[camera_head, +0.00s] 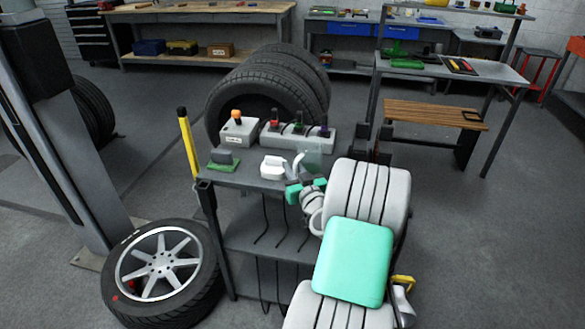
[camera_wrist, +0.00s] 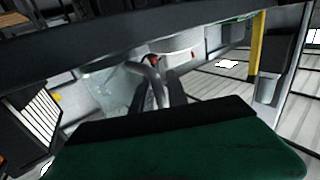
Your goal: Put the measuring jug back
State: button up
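The measuring jug (camera_head: 313,156) is a clear vessel with a pale curved handle, at the right end of the small dark cart's top (camera_head: 240,178). In the wrist view the clear jug (camera_wrist: 108,88) is left of centre, its grey handle (camera_wrist: 150,78) coming down toward the camera. My gripper (camera_head: 296,188) is at the cart's near right edge, close to the handle. My white and teal arm hides part of it.
A grey box with an orange knob (camera_head: 238,130) and a grey holder with several coloured knobs (camera_head: 298,133) stand behind. A white device (camera_head: 272,167) and a green-based item (camera_head: 223,160) share the top. A yellow post (camera_head: 188,143) stands left, tyres (camera_head: 262,95) behind.

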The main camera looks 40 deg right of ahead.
jog(key=shift+o, duration=1.2)
jog(key=shift+r, duration=0.15)
jog(key=b+v, duration=0.2)
jog(key=v, duration=1)
jog(key=w+a+f+n+g+y, duration=0.3)
jog(key=a+y, duration=0.1)
jog(key=a, duration=0.6)
jog(key=w+a+f+n+g+y, duration=0.3)
jog(key=a+y, duration=0.2)
jog(key=a, duration=0.5)
jog(key=s+a+f+g, duration=0.3)
jog(key=s+a+g, duration=0.15)
jog(key=a, duration=0.35)
jog(key=s+a+r+m+g+h, duration=0.2)
jog(key=s+r+g+h, duration=0.1)
jog(key=s, duration=0.7)
jog(key=shift+a+g, duration=0.2)
jog(key=shift+g, duration=0.55)
